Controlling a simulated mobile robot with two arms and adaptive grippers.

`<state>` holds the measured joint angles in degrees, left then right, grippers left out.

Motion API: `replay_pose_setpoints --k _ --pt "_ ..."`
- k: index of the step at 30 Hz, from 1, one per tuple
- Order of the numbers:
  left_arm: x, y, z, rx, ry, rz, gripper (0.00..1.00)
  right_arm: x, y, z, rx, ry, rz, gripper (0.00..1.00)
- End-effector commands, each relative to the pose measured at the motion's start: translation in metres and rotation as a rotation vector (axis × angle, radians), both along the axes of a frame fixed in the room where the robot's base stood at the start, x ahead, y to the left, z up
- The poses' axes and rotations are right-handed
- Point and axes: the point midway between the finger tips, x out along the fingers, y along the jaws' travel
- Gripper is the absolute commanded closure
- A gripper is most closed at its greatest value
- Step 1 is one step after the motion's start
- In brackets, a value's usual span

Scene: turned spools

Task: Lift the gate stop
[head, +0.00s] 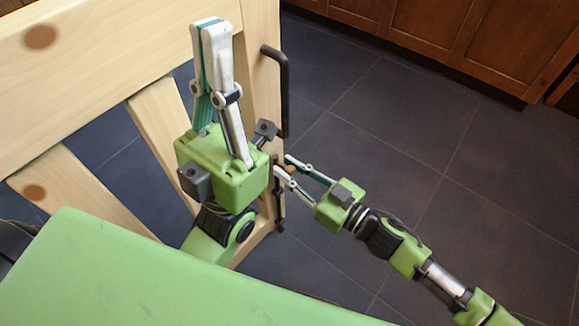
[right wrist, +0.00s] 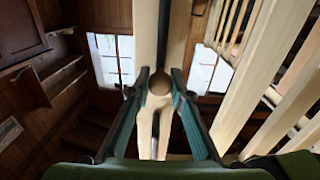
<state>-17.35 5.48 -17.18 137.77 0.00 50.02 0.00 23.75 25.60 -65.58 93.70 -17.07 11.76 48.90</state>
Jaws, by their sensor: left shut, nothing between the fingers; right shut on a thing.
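The gate stop (head: 279,205) shows in the head view as a dark upright rod on the lower end post of a pale wooden gate. A round wooden knob (right wrist: 160,82) sits between my right fingertips in the right wrist view, with a dark rod running along the post behind it. My right gripper (head: 283,165) is shut on this knob, beside the post; its fingers partly hide the knob in the head view. My left gripper (head: 210,26) is shut and empty, fingers pointing up, in front of the gate. The stop's lower end is not clear.
The gate's top rail (head: 100,65) and slanted slats are behind my left arm. A black pull handle (head: 283,90) stands out from the end post above my right gripper. Dark tiled floor (head: 400,130) is open to the right, with wooden cabinets (head: 470,40) at the back.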

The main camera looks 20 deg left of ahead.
Motion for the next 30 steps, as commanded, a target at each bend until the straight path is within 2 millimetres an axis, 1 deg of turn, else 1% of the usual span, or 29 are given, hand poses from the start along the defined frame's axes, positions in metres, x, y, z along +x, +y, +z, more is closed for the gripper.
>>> replay_pose_setpoints --k 1,5,6,7,17,20,23,30 --pt "0.000 0.000 0.000 0.000 0.000 0.000 1.00 0.001 0.001 0.007 0.011 -0.008 0.002 1.00" --pt "0.000 0.000 0.000 0.001 -0.001 0.000 1.00 0.002 0.001 0.008 0.012 -0.009 0.002 1.00" --pt "0.000 0.000 0.000 0.001 -0.001 0.000 1.00 0.002 0.001 0.008 0.012 -0.009 0.002 0.73" --pt "0.000 0.000 0.000 0.001 -0.001 0.000 1.00 0.002 0.001 0.008 0.012 -0.009 0.002 0.65" --pt "0.000 0.000 0.000 0.001 -0.001 0.000 1.00 0.001 0.000 0.004 0.007 -0.005 0.001 0.65" --pt "0.000 0.000 0.000 -0.001 -0.002 0.000 1.00 -0.001 -0.005 0.003 0.006 -0.005 0.000 0.65" --pt "0.000 0.000 0.000 -0.001 -0.002 0.000 1.00 -0.007 -0.018 0.002 0.004 -0.004 0.000 0.65" --pt "0.000 0.000 0.000 -0.001 -0.002 0.000 1.00 -0.026 -0.066 0.002 0.003 -0.003 0.000 0.65"
